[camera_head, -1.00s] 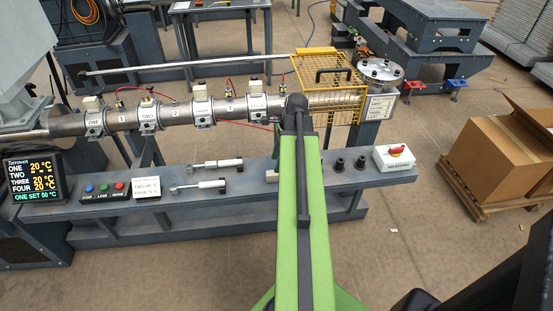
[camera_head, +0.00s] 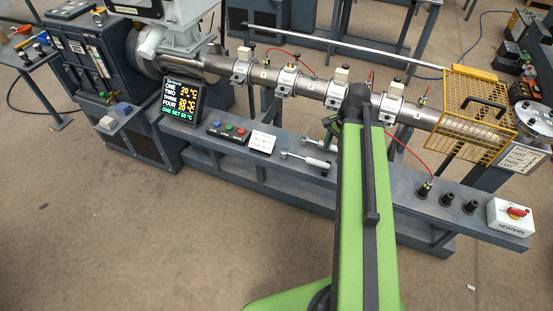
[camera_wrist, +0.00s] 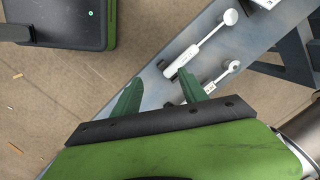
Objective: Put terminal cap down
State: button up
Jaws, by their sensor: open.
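My gripper (camera_wrist: 160,77) is open, with its two green fingers apart and nothing visible between them. In the wrist view it is above the bench, beside two white-handled tools. In the head view my arm hides most of it. Cream cap-like blocks sit on the heater bands along the barrel, such as the block on band ONE (camera_head: 245,53) and another block further right (camera_head: 341,75). Band TWO (camera_head: 288,78) has a darker top. I cannot single out a loose terminal cap; part of the bench is hidden behind my arm.
The bench (camera_head: 215,148) carries a display (camera_head: 182,101), a button panel (camera_head: 226,130), a white-handled tool (camera_head: 305,160), dark sockets (camera_head: 470,207) and a heater switch box (camera_head: 510,217). A yellow cage (camera_head: 475,110) surrounds the barrel's right end. The floor in front is open.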

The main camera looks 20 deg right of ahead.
jog(key=w+a+n+h, duration=0.1)
jog(key=w+a+n, duration=0.1)
jog(key=a+n, duration=1.2)
jog(key=a, duration=0.7)
jog(key=shift+a+h, duration=0.3)
jog(key=shift+a, duration=0.05)
